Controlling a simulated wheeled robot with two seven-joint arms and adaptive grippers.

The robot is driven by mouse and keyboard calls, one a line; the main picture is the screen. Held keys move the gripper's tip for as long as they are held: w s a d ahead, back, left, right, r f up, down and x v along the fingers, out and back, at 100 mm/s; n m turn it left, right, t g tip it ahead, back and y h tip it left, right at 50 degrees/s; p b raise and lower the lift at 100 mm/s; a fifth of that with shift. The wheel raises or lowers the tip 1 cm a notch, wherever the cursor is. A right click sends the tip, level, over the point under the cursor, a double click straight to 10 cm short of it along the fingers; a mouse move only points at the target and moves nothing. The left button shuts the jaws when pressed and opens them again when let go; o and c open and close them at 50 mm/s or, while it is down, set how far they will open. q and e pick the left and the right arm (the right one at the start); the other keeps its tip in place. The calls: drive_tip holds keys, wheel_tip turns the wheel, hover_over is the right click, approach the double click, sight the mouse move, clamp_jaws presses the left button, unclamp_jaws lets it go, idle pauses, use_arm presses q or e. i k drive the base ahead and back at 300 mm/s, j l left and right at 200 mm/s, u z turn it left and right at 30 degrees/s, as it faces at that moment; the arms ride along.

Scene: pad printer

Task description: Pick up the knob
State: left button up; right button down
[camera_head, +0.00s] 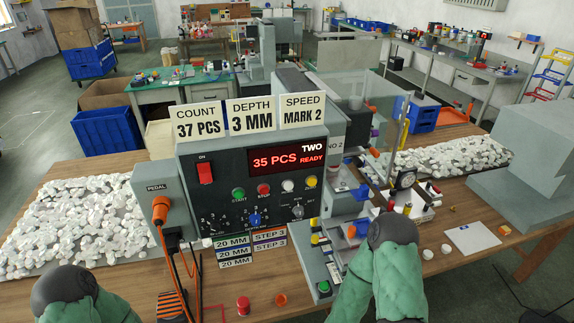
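No single part is clearly marked as the knob. A blue knob (254,218) sits on the lower front panel of the grey machine, and a smaller dark knob (298,211) sits to its right. A red knob-like piece (243,305) stands loose on the wooden table near the front edge, beside a small orange piece (281,299). Parts of my two green arms with dark rounded joints show at the lower left and lower right. The fingers of both grippers are out of view. Nothing is seen touching these pieces.
The pad printer (237,148) fills the middle, its display reading 35 PCS READY. White parts heap on the left (75,222) and right (455,155). An orange cable (162,212) hangs at the front left. Small white caps (428,254) and a white card (473,239) lie right.

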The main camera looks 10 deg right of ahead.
sight(428, 254)
drive_tip(key=z, duration=1.75)
drive_tip(key=u, duration=0.3)
drive_tip(key=i+l+u, duration=0.1)
drive_tip(key=l+u, duration=0.15)
drive_tip(key=u, duration=0.2)
drive_tip(key=l+u, duration=0.4)
drive_tip(key=i+l+u, duration=0.1)
drive_tip(key=l+u, duration=0.15)
drive_tip(key=u, duration=0.2)
drive_tip(key=l+u, duration=0.3)
drive_tip(key=u, duration=0.15)
